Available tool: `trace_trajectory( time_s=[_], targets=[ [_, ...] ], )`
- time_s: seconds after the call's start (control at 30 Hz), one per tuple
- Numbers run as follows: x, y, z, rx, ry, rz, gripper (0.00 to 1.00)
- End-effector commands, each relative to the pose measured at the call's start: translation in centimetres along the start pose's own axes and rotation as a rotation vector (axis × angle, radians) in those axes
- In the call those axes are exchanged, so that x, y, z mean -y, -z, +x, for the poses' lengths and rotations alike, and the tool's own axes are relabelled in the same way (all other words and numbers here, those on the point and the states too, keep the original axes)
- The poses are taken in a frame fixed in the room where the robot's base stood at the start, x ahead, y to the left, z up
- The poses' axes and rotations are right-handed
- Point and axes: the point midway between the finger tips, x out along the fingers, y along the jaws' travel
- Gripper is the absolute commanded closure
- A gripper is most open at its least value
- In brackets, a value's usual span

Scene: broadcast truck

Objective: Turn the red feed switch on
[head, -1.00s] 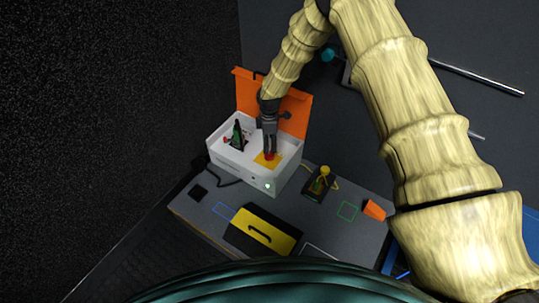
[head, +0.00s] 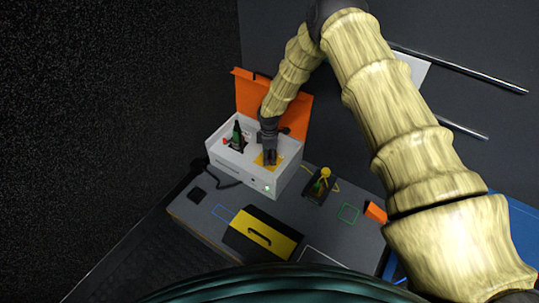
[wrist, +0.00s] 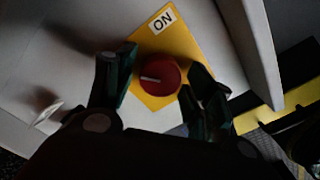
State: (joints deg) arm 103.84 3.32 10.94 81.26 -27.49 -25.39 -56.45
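The red feed switch is a round red knob (wrist: 160,76) with a white pointer line on a yellow plate (wrist: 185,45), marked with an ON label (wrist: 162,21). In the wrist view the pointer line reaches towards the left, while the label is above the knob. The plate (head: 259,160) is on top of a white box (head: 232,164), whose front has a lit green lamp (head: 267,188). My gripper (head: 270,160) points down at the plate and hides the knob in the head view. In the wrist view its fingers stand apart on either side of the knob, with gaps showing.
An orange lid (head: 290,108) stands up behind the box. A dark green upright part (head: 237,133) is at the box's left. On the table are a black and yellow case (head: 262,236), a small black unit with a yellow knob (head: 319,184) and an orange piece (head: 376,212).

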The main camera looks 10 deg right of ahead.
Motion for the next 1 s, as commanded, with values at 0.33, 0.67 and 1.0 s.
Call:
trace_trajectory(
  time_s=[0.33, 0.67, 1.0],
  targets=[
    [0.0, 0.0, -0.04, 0.0, 0.0, 0.003, 0.86],
    [0.01, 0.05, -0.22, 0.0, -0.001, 0.105, 0.86],
    [0.0, 0.03, -0.27, 0.001, 0.0, 0.392, 0.86]
  ],
)
